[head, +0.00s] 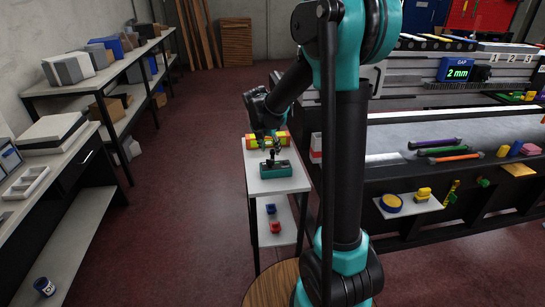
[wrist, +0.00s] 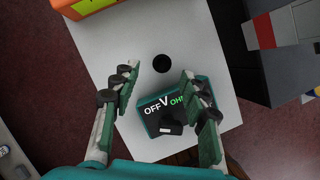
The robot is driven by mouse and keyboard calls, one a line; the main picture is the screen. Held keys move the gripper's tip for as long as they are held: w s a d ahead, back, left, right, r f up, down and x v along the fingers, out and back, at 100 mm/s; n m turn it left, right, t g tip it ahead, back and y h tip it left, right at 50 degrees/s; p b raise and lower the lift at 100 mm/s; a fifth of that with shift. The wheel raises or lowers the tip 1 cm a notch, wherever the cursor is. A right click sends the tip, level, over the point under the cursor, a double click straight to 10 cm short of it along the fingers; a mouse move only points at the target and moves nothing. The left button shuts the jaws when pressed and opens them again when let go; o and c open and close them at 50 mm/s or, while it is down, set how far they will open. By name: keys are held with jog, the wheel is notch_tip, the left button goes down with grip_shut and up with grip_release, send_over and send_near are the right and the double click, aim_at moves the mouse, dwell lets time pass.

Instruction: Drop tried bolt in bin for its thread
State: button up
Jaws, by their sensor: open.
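No bolt can be made out for certain in either view. My gripper (wrist: 160,72) is open, its green-padded fingers spread over a small white table (wrist: 95,45). A small round black thing (wrist: 162,63) shows between the fingertips; I cannot tell whether it is part of a bolt or something else. A teal meter box (wrist: 150,122) marked OFF, V and OHM lies below the right finger, partly hidden by it. In the head view my gripper (head: 269,146) hangs above the same teal box (head: 276,170). A blue bin-like piece (head: 271,208) and a red one (head: 275,227) sit on the lower shelf.
An orange, yellow and green box (head: 254,141) stands at the table's back edge. A long workbench (head: 400,143) with coloured tools stands at right, with a gap display (head: 457,70) above. Shelves (head: 75,92) line the left wall. The floor between is clear.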

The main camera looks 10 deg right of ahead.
aim_at(271, 151)
jog(key=shift+x, duration=2.95)
grip_shut()
